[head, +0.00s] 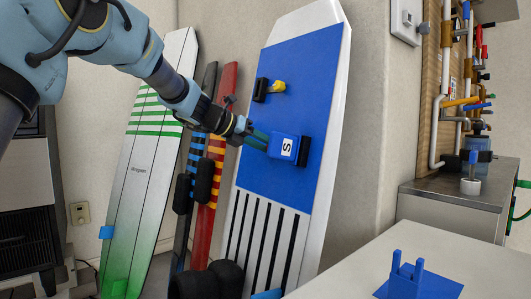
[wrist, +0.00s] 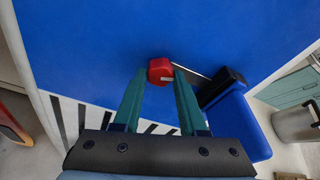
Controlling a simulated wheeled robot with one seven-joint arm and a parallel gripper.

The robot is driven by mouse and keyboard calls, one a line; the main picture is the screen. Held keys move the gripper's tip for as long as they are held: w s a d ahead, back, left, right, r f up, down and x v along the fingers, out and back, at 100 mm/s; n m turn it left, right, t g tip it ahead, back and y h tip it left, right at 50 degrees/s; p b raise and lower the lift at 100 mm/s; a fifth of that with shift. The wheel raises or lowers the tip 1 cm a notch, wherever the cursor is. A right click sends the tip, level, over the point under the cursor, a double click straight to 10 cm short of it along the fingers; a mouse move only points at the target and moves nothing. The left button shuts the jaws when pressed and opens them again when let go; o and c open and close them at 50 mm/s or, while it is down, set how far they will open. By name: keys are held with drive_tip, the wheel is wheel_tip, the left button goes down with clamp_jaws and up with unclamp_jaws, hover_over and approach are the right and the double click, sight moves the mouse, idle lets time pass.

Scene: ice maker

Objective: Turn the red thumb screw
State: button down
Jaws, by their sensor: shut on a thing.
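The red thumb screw (wrist: 160,71) is a small faceted knob, in the wrist view in front of the blue panel. My gripper's two green fingers (wrist: 157,75) are shut on it, one tip on each side. In the head view my gripper (head: 262,143) reaches in from the left to a blue box with a white "S" label (head: 287,148). The red screw cannot be made out there; the fingers and box seem to hide it. The box also shows in the wrist view (wrist: 238,125), right of the right finger.
The blue panel (head: 300,95) lies on a leaning white board. A black bracket with a yellow piece (head: 277,87) sits above the box. Several other boards lean at left. A white table (head: 450,255) with a blue stand (head: 408,275) is at lower right.

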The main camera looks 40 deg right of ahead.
drive_tip(key=shift+f+m+t+b, duration=0.15)
drive_tip(key=shift+m+t+b, duration=0.55)
drive_tip(key=shift+m+b, duration=0.8)
drive_tip(key=shift+m, duration=0.3)
drive_tip(key=shift+c, duration=2.2)
unclamp_jaws()
drive_tip(key=p+v, duration=0.1)
drive_tip(key=v, duration=1)
drive_tip(key=shift+p, duration=0.3)
drive_tip(key=shift+d, duration=0.1)
